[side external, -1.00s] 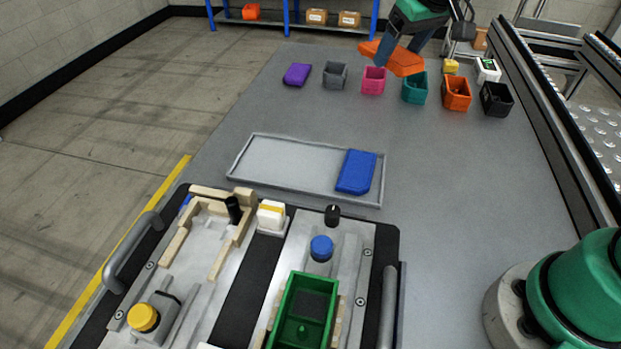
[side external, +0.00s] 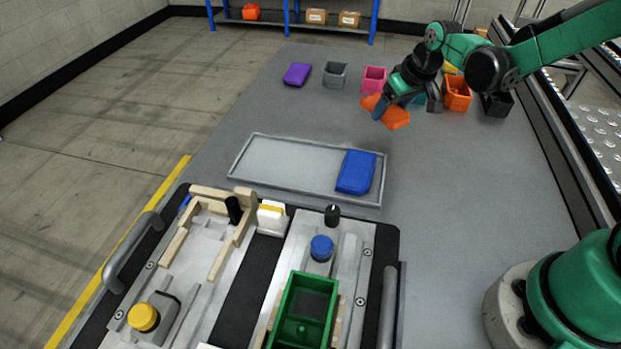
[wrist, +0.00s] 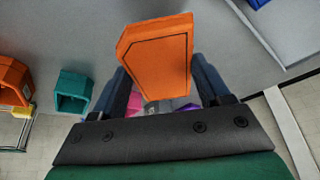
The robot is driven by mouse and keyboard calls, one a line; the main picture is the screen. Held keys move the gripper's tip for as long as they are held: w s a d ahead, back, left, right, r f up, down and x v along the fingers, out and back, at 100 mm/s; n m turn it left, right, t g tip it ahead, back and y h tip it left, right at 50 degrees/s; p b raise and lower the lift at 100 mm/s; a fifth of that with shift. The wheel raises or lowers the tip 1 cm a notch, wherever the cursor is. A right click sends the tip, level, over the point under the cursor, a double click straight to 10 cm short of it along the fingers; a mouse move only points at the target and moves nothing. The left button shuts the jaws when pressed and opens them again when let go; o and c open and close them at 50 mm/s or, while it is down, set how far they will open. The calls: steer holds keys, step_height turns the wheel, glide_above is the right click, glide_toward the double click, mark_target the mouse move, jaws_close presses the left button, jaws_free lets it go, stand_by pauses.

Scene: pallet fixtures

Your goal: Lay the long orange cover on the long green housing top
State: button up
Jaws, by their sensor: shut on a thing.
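The long orange cover (side external: 388,112) is held in the air by my gripper (side external: 380,108), above the grey table and behind the shallow tray. In the wrist view the orange cover (wrist: 158,55) sits between the two blue fingers of my gripper (wrist: 160,88), which are shut on it, and it looks tilted. The long green housing (side external: 303,312) is open at the top, with a dark inside, and sits on the right-hand plate of the pallet at the bottom of the side view. My gripper is far behind it and apart from it.
A shallow grey tray (side external: 275,162) with a blue cover (side external: 356,172) lies between my gripper and the pallet. A blue button (side external: 321,248) and a black knob (side external: 333,215) stand behind the housing. Small coloured bins, including a pink one (side external: 374,79), stand at the back.

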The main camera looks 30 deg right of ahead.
mark_target(385, 139)
steer(key=shift+f, duration=2.4)
steer(key=shift+f, duration=0.15)
steer(key=o, duration=1.2)
steer(key=shift+o, duration=0.2)
steer(key=v, duration=1.2)
steer(key=s+a+r+t, duration=0.2)
steer(key=s+a, duration=0.5)
steer(key=s, duration=0.1)
steer(key=shift+s+r+t, duration=0.25)
steer(key=shift+s+t, duration=0.05)
